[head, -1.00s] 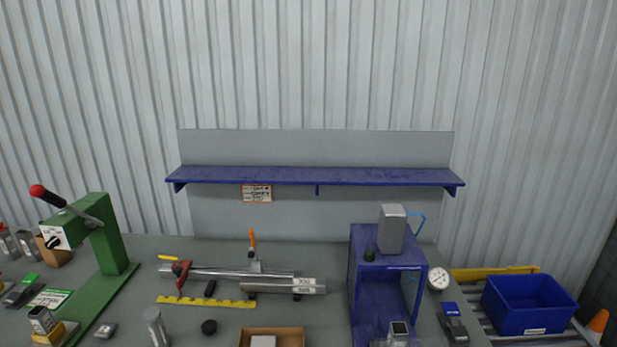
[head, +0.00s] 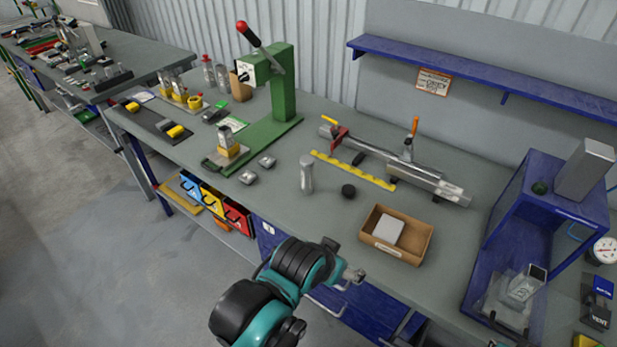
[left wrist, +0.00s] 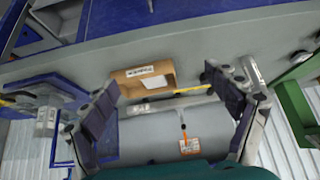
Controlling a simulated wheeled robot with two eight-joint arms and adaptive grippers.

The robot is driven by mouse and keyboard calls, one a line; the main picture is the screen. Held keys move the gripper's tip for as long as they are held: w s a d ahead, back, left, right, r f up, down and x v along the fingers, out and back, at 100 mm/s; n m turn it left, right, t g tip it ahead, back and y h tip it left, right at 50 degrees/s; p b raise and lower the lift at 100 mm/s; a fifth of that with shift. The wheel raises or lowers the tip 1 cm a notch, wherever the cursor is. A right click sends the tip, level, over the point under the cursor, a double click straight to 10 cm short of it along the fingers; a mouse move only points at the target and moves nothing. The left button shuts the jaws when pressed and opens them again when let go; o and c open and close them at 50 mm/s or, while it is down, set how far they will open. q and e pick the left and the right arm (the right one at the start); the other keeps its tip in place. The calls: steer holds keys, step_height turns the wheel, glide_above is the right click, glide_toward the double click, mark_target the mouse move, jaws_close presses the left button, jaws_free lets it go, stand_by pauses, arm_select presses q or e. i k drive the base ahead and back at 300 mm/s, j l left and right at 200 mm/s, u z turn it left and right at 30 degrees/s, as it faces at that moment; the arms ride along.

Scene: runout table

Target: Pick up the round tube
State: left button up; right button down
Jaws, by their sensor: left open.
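The round tube (head: 306,175) is a short silver cylinder standing upright on the grey bench, left of a small black puck. My left arm reaches in from the bottom of the head view. Its gripper (head: 346,264) is at the bench's front edge, apart from the tube and nearer to me. In the left wrist view the left gripper (left wrist: 157,84) is open and empty, its dark fingers spread wide. A silver cylinder (left wrist: 254,72), likely the round tube, shows beyond the right-hand finger. My right gripper is not in view.
A cardboard box (head: 424,240) with a grey block stands right of the tube. A yellow ruler strip (head: 352,170) and a clamped bar fixture (head: 395,160) lie behind it. A green lever press (head: 283,90) stands at left, a blue stand (head: 500,225) at right.

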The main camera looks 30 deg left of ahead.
mark_target(307, 175)
steer(key=i+j+u, duration=0.15)
steer(key=u, duration=0.4)
steer(key=i+j, duration=0.2)
steer(key=i, duration=0.15)
steer(key=i+j, duration=0.2)
steer(key=i, duration=0.2)
